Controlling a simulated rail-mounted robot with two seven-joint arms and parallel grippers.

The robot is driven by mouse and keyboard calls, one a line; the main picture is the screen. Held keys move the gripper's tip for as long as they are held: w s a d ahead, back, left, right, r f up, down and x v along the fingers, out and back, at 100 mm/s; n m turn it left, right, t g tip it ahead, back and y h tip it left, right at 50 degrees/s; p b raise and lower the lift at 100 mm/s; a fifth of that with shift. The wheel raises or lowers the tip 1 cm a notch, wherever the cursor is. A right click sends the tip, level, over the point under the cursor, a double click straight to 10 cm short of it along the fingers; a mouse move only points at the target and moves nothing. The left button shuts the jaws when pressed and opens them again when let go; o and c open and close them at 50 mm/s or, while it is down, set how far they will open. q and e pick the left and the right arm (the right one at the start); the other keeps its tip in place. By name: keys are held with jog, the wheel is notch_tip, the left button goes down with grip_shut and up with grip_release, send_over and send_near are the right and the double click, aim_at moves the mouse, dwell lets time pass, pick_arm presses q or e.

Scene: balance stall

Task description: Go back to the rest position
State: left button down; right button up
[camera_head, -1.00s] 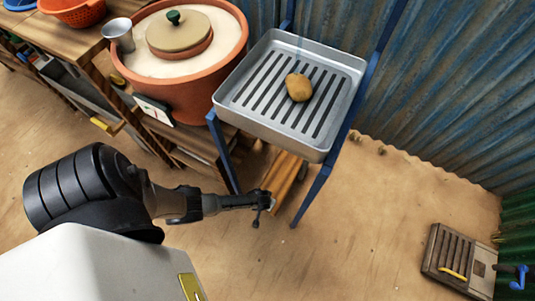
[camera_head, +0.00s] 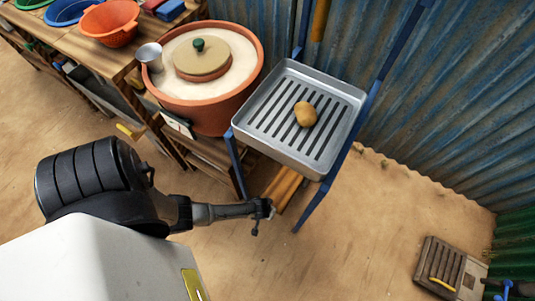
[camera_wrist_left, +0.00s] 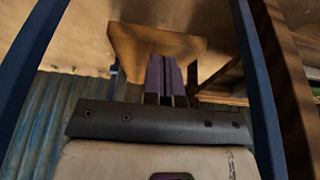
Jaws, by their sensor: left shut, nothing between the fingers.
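My left gripper (camera_head: 262,210) is at the end of my outstretched left arm in the head view, low beside the blue legs of the tray stand. It is shut and empty; its fingers also show in the wrist view (camera_wrist_left: 166,78), pressed together. A brown potato-like lump (camera_head: 306,114) lies on the slotted metal tray (camera_head: 322,168), above and apart from the gripper. My right gripper is not in view.
A blue leg (camera_head: 313,205) of the stand is close to the gripper; blue bars (camera_wrist_left: 258,90) flank the wrist view. A terracotta tub (camera_head: 212,113) stands left of the tray. A slotted box (camera_head: 447,268) lies at lower right. The sandy floor between is clear.

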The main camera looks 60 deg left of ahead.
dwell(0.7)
pick_arm(q)
jog(key=s+d+r+m+p, duration=0.1)
jog(key=s+r+m+p, duration=0.1)
jog(key=r+p, duration=1.5)
jog(key=s+d+r+m+h+p, duration=0.1)
jog(key=r+p, duration=1.7)
jog(key=r, duration=2.3)
jog(key=s+d+r+m+p, duration=0.3)
jog(key=r+p, duration=1.4)
jog(key=r, duration=1.2)
jog(key=shift+s+d+m+t+h+p, duration=0.25)
jog(key=shift+s+m+h+p, duration=0.2)
jog(key=shift+m, duration=0.65)
